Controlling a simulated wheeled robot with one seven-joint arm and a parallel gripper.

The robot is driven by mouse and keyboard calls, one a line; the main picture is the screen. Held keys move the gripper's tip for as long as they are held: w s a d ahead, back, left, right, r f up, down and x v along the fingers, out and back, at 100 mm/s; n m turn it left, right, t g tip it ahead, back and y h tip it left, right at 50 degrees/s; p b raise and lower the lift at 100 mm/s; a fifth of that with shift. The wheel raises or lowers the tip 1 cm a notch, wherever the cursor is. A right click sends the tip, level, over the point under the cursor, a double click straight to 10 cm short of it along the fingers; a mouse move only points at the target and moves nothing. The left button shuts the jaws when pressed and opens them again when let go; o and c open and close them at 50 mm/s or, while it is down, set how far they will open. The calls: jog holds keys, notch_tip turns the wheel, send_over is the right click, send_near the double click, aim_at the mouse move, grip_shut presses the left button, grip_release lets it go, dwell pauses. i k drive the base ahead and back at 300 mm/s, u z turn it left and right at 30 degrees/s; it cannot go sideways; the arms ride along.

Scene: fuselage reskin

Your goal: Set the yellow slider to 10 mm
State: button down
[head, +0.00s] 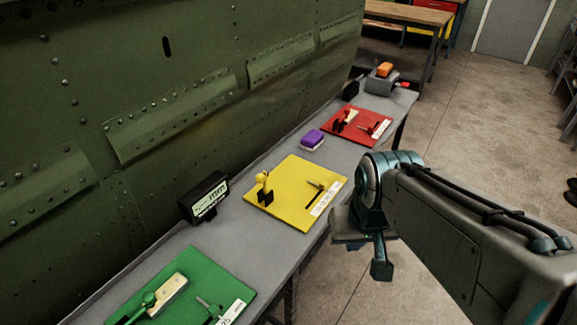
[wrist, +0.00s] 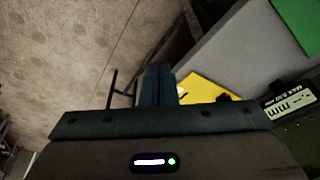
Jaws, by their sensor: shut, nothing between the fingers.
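The yellow board (head: 283,208) lies on the grey bench in the head view. A small slider handle (head: 317,185) stands by a dark slot near its right side, above a white scale label (head: 325,199). A yellow knobbed piece (head: 264,182) stands at its left. My gripper (head: 381,269) is to the right of the yellow board, off the bench edge and apart from it. In the wrist view its fingers (wrist: 158,84) are shut together and empty. They hide part of the yellow board (wrist: 205,86) there; the slider's position on the scale is too small to read.
A black display box (head: 204,197) stands left of the yellow board. A green board (head: 230,268) lies nearer, and a purple block (head: 312,139) and red board (head: 352,138) lie farther. The green riveted fuselage wall (head: 180,60) borders the bench. Open floor lies to the right.

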aim_at(323, 185)
jog(key=u, duration=0.45)
jog(key=k, duration=1.1)
jog(key=z, duration=0.6)
jog(key=i, duration=1.6)
jog(key=u, duration=0.65)
